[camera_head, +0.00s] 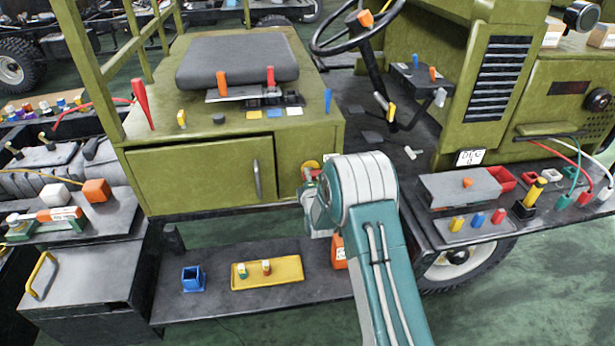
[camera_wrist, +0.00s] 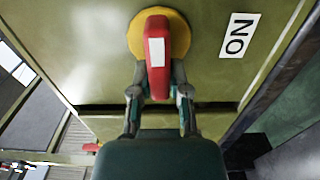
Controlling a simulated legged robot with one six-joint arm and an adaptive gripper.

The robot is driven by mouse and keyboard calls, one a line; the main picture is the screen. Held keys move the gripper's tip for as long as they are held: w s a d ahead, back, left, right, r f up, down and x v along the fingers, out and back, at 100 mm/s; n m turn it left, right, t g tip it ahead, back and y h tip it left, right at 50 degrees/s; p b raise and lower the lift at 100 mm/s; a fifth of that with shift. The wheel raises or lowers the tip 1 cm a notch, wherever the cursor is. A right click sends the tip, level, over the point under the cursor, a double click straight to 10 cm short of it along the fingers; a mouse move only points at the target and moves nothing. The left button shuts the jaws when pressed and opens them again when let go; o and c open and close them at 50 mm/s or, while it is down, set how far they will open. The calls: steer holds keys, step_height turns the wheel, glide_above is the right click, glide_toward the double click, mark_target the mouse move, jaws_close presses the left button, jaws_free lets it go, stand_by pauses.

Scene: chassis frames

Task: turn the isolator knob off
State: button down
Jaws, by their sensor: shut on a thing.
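The isolator knob (camera_wrist: 157,65) is red with a white strip and sits on a round yellow plate (camera_wrist: 178,17) on an olive panel. In the wrist view its bar stands nearly upright. An ON label (camera_wrist: 239,35), seen turned over, is to its right. My gripper (camera_wrist: 160,93) is shut on the knob, with a finger on each side of its lower part. In the head view, my gripper (camera_head: 311,177) is at the cabinet's right end face, and the yellow plate (camera_head: 312,165) shows only in part behind it.
The olive cabinet (camera_head: 200,178) with a seat on top stands left of my arm. Below is a dark step (camera_head: 210,310) with a yellow tray (camera_head: 285,278) and a blue holder (camera_head: 193,279). A steering wheel (camera_head: 322,48) is above. A tool shelf (camera_head: 440,225) is at right.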

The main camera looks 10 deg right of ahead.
steer(key=c, duration=0.6)
jaws_free()
steer(key=shift+a+f, duration=0.25)
steer(key=shift+f, duration=0.05)
steer(key=shift+r, duration=0.1)
steer(key=shift+s, duration=0.2)
steer(key=s, duration=1.1)
steer(key=shift+s, duration=0.3)
steer(key=shift+a, duration=0.1)
